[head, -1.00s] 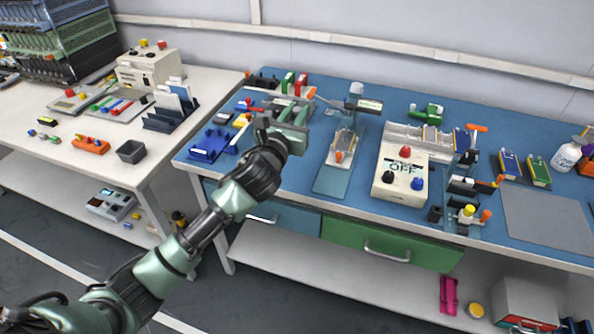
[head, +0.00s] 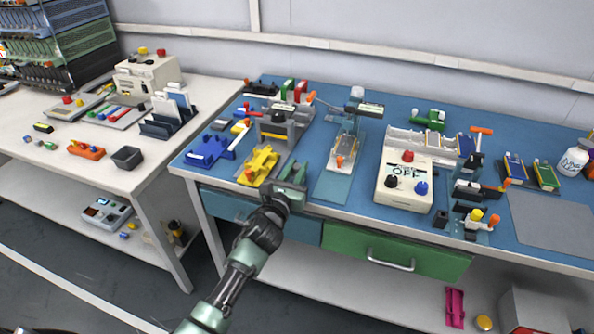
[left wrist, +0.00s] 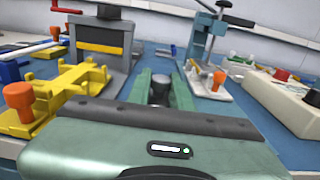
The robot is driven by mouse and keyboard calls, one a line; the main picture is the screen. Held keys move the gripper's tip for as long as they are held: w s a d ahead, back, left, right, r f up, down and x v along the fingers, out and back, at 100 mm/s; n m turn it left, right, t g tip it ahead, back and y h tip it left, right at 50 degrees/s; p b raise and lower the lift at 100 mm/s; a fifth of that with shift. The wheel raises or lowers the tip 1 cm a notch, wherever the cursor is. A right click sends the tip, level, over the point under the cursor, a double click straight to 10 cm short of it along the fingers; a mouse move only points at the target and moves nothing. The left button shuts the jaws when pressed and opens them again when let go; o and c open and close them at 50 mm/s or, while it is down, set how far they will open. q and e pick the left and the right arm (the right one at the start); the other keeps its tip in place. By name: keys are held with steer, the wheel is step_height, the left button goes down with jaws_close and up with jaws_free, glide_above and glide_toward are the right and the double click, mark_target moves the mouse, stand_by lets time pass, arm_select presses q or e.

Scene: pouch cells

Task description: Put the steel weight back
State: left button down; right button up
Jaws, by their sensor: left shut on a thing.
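My left gripper (head: 292,176) is near the front edge of the blue bench, just right of a yellow fixture. In the left wrist view its green fingers (left wrist: 160,84) are shut on a small dark grey cylinder, which looks like the steel weight (left wrist: 160,91). Only the near end of the weight shows between the fingers. In the head view I cannot make the weight out. My right gripper is not in view.
The yellow fixture (head: 259,165) with an orange knob stands left of the gripper. A grey block-shaped device (head: 275,131) stands behind it. A teal press (head: 345,140) stands to the right, then a white control box (head: 404,181). A grey mat (head: 555,225) lies bare at far right.

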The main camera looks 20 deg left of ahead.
arm_select(q)
steer(key=shift+r, duration=0.1)
steer(key=c, duration=1.3)
jaws_free()
steer(key=shift+o, duration=0.2)
steer(key=s, duration=1.2)
steer(key=shift+a, duration=0.2)
